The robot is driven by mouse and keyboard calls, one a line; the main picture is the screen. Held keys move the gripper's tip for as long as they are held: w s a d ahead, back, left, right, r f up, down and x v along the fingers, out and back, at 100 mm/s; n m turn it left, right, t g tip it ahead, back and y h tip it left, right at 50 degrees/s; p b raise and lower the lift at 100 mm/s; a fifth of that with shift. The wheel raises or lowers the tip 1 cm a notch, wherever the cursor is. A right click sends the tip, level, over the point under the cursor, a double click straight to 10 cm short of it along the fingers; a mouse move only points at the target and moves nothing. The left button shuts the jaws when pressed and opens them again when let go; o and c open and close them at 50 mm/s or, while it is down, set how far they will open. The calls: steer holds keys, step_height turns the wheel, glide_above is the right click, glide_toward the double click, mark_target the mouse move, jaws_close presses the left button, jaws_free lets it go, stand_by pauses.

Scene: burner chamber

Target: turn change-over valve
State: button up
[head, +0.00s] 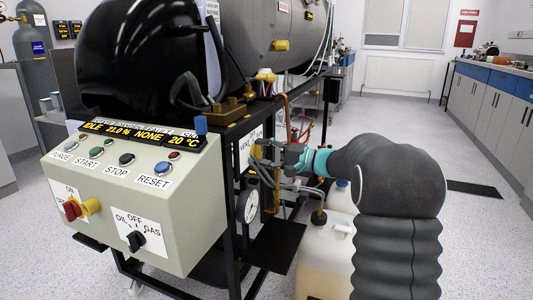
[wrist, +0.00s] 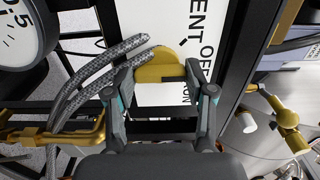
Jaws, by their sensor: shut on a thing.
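A yellow valve handle (wrist: 160,66) sits in front of a white label plate (wrist: 160,22) in the wrist view. Parts of the words "VENT" and "OFF" can be read on the plate, turned on their side. My gripper (wrist: 158,78) is shut on the yellow handle, with one finger on each side of it. In the head view my gripper (head: 274,151) reaches in from the right to the handle (head: 257,147) beside the black frame. The gripper and hoses hide part of the handle there, so its exact angle is hard to tell.
Grey braided hoses (wrist: 95,72) run close to the left finger. A pressure gauge (head: 248,206) and black frame bars stand near the gripper. The control box (head: 150,200) is to the left; white canisters (head: 325,255) stand below my arm.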

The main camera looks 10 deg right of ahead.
steer(key=shift+a, duration=0.15)
steer(key=o, duration=1.2)
steer(key=shift+a, duration=0.1)
steer(key=shift+c, duration=0.2)
steer(key=shift+d, duration=0.2)
steer(key=v, duration=1.2)
